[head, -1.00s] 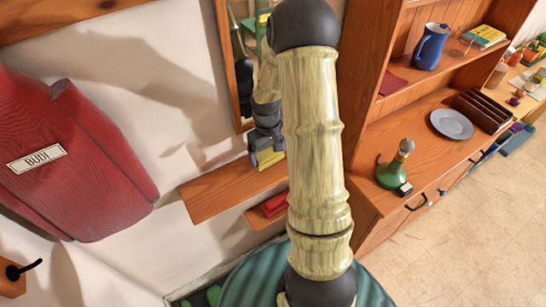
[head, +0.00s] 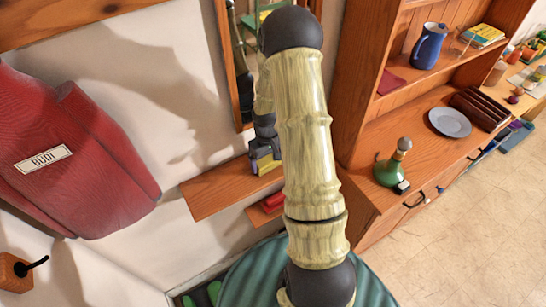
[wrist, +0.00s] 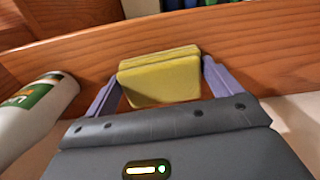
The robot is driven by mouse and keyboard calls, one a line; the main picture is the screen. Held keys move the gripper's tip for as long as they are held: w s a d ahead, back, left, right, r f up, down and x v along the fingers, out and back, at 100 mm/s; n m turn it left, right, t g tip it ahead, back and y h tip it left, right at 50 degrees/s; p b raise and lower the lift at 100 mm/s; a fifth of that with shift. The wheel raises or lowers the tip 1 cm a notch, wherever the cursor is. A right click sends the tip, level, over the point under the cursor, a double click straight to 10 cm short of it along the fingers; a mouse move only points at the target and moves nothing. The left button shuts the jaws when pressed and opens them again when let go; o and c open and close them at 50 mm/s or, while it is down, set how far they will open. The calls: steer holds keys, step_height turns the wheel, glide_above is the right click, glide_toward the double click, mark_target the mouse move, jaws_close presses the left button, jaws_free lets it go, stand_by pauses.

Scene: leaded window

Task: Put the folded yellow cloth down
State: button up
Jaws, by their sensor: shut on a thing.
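The folded yellow cloth (wrist: 160,80) is a small thick pad with layered edges, held between the two purple fingers of my gripper (wrist: 160,76) in the wrist view. The gripper is shut on it. In the head view my gripper (head: 265,160) is partly behind my own arm, and a little of the yellow cloth (head: 268,168) shows at its tip. It is at the wooden wall shelf (head: 212,193). I cannot tell whether the cloth touches the shelf.
A white container with a green label (wrist: 38,105) is at the left of the wrist view. A red item (head: 272,202) lies on a lower ledge. A red coat (head: 75,150) hangs left. A cabinet at right bears a green bottle (head: 389,173) and grey plate (head: 450,122).

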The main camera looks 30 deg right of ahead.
mark_target(267, 161)
steer(key=o, duration=0.6)
steer(key=shift+s+f, duration=0.1)
steer(key=shift+f, duration=0.2)
steer(key=shift+r+b, duration=0.55)
steer(key=shift+r, duration=0.05)
step_height(267, 161, up, 16)
steer(key=b, duration=0.4)
steer(key=shift+a+r+b, duration=0.15)
steer(key=shift+b, duration=0.2)
